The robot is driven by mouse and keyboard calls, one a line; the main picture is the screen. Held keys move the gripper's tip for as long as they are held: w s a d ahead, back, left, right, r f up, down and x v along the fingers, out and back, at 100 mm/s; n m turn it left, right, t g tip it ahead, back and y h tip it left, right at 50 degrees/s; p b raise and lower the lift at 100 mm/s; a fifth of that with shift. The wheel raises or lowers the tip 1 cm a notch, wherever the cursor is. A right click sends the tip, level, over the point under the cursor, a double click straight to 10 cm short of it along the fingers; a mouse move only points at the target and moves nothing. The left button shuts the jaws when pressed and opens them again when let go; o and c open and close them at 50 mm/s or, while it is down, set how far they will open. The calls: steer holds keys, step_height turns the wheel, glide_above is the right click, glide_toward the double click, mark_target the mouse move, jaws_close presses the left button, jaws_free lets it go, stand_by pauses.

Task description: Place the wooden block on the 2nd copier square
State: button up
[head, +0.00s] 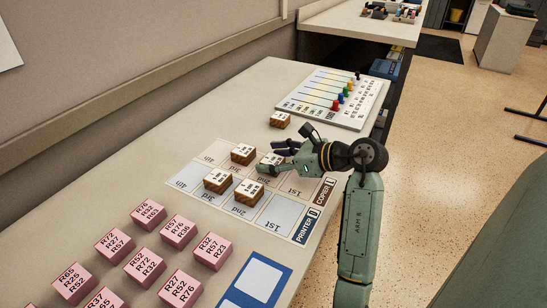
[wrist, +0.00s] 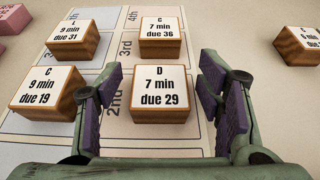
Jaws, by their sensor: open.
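My gripper (wrist: 155,72) is open, with one finger on each side of this block and a visible gap on both sides. The gripper also shows in the head view (head: 282,156). The squares sheet (head: 306,209) has a printer row and a copier row, marked 1st to 4th. Both 1st squares look empty.
Another wooden block (head: 243,153) stands on copier 3rd. Two more stand on printer 3rd (head: 217,181) and printer 2nd (head: 249,192). One block (head: 280,119) sits off the sheet, near a board with coloured pegs (head: 340,100). Several pink blocks (head: 213,251) fill the near table.

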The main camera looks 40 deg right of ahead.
steer(key=b+v, duration=0.4)
steer(key=v, duration=0.7)
steer(key=shift+d, duration=0.1)
steer(key=shift+s+d+r, duration=0.15)
steer(key=shift+s+r, duration=0.1)
steer(key=shift+s, duration=0.2)
